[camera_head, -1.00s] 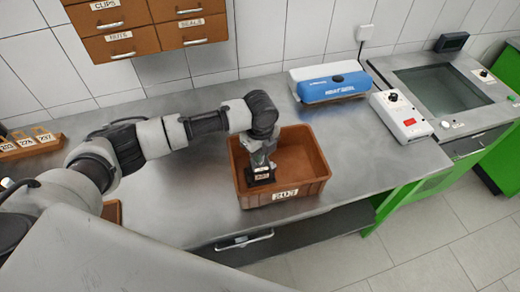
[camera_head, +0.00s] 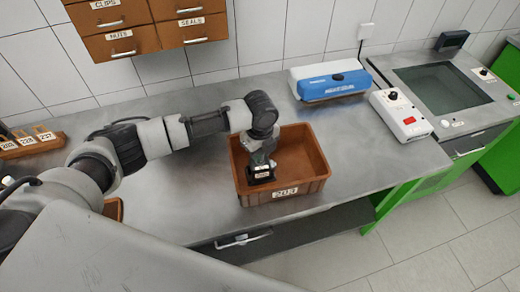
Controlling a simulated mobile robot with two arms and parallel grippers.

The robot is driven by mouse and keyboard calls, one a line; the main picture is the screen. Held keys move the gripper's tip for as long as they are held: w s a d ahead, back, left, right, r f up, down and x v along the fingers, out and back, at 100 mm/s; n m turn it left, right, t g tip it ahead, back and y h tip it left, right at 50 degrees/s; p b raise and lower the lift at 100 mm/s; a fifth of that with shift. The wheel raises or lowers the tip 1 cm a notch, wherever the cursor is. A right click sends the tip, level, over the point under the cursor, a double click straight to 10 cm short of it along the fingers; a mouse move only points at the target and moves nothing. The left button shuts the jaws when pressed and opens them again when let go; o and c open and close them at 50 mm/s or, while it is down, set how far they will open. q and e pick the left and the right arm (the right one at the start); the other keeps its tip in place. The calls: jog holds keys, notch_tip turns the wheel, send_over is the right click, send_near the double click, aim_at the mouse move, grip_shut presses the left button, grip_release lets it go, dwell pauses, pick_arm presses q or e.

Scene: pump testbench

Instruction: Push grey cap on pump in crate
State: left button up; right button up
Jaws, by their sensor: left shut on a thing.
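The pump (camera_head: 261,174) is a small dark body with a white label, in the left part of the brown crate (camera_head: 285,189) marked 203. My left gripper (camera_head: 261,160) reaches down into the crate from above, directly over the pump. It is shut on a small piece that I take to be the grey cap, mostly hidden by the fingers and hard to tell from the grey gripper. I cannot tell whether the cap is seated on the pump. My right gripper is not in view.
The crate stands near the front edge of the steel bench (camera_head: 360,155). Labelled drawers (camera_head: 150,25) hang above. The crate's right part is empty.

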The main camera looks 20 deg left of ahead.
pick_arm(q)
jog(key=shift+f, duration=0.2)
dwell(0.6)
jog(key=o, duration=1.8)
jog(key=shift+r+p, duration=1.4)
jog(key=shift+p, duration=0.05)
jog(key=shift+r+p, duration=2.2)
jog(key=shift+p, duration=0.05)
jog(key=shift+f, duration=0.15)
